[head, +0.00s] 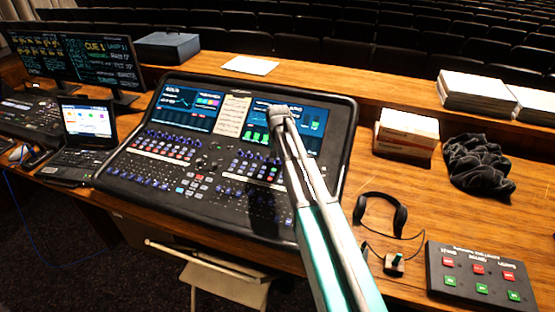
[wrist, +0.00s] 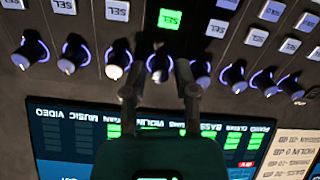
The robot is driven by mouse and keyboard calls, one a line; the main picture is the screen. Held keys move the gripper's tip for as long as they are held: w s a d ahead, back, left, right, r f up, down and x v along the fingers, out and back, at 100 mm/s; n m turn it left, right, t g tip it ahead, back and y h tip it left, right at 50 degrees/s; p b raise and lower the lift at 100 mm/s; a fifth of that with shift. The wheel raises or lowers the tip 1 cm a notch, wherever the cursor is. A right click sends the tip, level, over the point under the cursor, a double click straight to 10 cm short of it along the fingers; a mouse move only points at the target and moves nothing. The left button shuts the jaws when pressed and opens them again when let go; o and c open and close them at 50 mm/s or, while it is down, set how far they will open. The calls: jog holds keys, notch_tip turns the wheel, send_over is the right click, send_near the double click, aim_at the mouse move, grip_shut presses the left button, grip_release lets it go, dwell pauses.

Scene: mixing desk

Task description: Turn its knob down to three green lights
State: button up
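In the wrist view, which shows the desk upside down, my gripper (wrist: 159,80) is open, its two fingers on either side of a dark knob (wrist: 158,67) with a pale blue lit ring. Gaps show between the knob and the fingers; I cannot tell how deep the fingertips reach. A lit green SEL button (wrist: 169,19) sits in line with this knob. Green level bars (wrist: 113,130) show on the desk's screen, partly hidden by my gripper. I cannot count the lights for this knob.
Similar knobs stand close on both sides, such as one left (wrist: 118,64) and one right (wrist: 233,77). A laptop (head: 88,120) stands left of the desk. Headphones (head: 380,212), a button box (head: 480,278) and a black cloth (head: 478,165) lie to the right.

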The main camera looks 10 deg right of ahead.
grip_shut()
jog(key=shift+n, duration=0.4)
jog(key=shift+n+h, duration=0.4)
jog(key=shift+n, duration=2.1)
grip_release()
